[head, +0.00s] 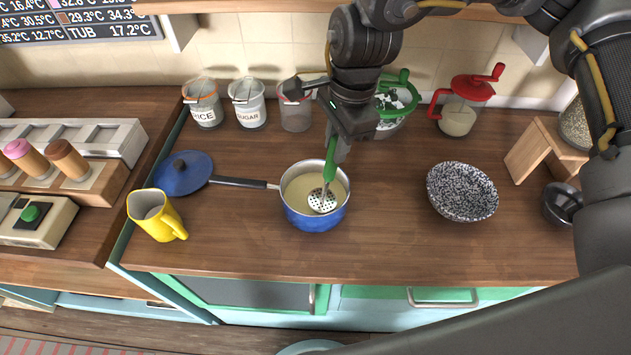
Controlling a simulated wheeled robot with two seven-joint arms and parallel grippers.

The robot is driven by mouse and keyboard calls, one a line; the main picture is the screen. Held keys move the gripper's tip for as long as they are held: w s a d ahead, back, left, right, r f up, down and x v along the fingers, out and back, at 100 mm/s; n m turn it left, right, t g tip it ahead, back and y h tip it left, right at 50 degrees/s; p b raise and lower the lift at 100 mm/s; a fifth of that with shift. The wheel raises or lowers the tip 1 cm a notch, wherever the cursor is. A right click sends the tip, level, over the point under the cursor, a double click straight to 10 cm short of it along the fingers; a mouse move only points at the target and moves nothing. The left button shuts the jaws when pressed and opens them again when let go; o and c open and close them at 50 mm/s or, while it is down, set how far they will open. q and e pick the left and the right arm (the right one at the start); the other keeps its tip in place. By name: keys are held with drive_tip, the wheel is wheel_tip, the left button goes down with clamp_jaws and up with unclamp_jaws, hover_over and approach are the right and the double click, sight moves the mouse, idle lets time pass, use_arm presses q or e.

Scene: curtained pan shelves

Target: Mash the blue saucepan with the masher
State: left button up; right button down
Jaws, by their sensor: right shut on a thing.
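The blue saucepan (311,221) stands on the wooden counter in the middle of the head view, its dark handle pointing left. It holds a pale yellow content (299,190). The masher (328,172) has a green handle and a round, holed metal head. Its head is inside the saucepan, at the pale content toward the right side. My right gripper (337,142) is above the saucepan, shut on the masher's green handle, with the masher nearly upright. My left gripper is not in view.
A blue lid (183,173) lies left of the saucepan, by its handle. A yellow jug (156,215) stands front left, and a speckled bowl (461,191) stands right. Jars (203,104) and a red-topped crank jar (460,113) line the back. The counter front is clear.

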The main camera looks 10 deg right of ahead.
sight(334, 177)
drive_tip(key=shift+f, duration=0.1)
wheel_tip(334, 177, down, 5)
drive_tip(key=b, duration=0.3)
drive_tip(key=shift+r+b, duration=0.2)
drive_tip(key=shift+b, duration=0.2)
drive_tip(key=shift+r, duration=0.15)
drive_tip(key=shift+r+p, duration=0.5)
drive_tip(key=shift+r, duration=0.05)
